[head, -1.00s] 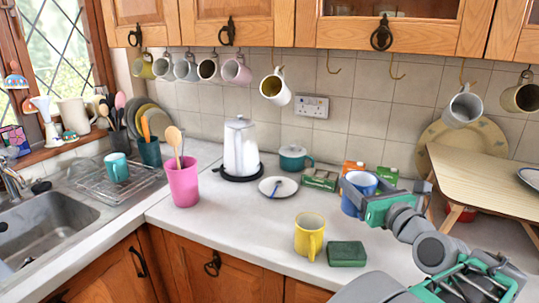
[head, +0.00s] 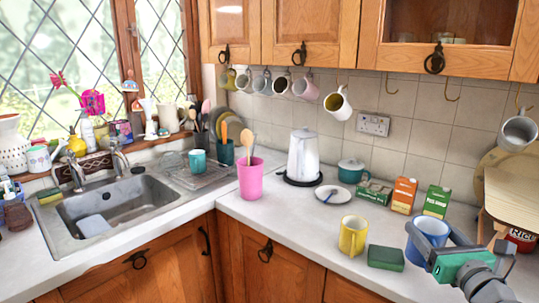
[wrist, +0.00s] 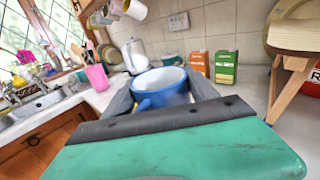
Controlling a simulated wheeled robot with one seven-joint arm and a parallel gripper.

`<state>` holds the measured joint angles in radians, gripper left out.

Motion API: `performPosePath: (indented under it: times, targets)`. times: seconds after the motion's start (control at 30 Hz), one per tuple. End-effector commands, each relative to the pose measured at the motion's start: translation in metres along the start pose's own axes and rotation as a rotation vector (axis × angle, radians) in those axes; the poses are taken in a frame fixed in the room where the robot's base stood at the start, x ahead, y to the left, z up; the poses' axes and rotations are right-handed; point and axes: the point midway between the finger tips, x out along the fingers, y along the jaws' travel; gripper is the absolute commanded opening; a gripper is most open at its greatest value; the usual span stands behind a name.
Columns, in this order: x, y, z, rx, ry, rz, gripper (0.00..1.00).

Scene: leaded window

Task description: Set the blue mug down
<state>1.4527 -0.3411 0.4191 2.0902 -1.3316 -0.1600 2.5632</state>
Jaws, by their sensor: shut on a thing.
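The blue mug (head: 423,243) has a pale inside and is at the right of the head view. My gripper (head: 437,240) is shut on it, with a dark finger along its side. In the wrist view the blue mug (wrist: 160,86) is upright between the two dark fingers of my gripper (wrist: 163,92), its handle toward the camera. The green gripper body hides the mug's lower part there, so I cannot tell whether its base touches the worktop.
A yellow mug (head: 353,236) and a dark green sponge (head: 386,257) stand left of the blue mug on the white worktop (head: 300,222). Orange (head: 403,195) and green (head: 437,201) cartons are behind it. A wooden stand (head: 510,200) is at the right.

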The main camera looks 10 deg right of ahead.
Motion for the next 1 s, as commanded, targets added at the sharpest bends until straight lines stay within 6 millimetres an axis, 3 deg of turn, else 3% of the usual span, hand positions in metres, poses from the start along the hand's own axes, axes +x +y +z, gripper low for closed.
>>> performPosePath:
  times: [0.37, 0.6, 0.7, 1.0]
  targets:
    - [0.019, 0.090, -0.055, 0.005, 0.001, 0.133, 0.11]
    - [0.040, 0.192, -0.118, 0.010, 0.005, 0.282, 0.11]
    - [0.048, 0.225, -0.138, 0.007, 0.003, 0.330, 0.11]
    - [0.063, 0.295, -0.181, 0.004, 0.002, 0.430, 0.11]
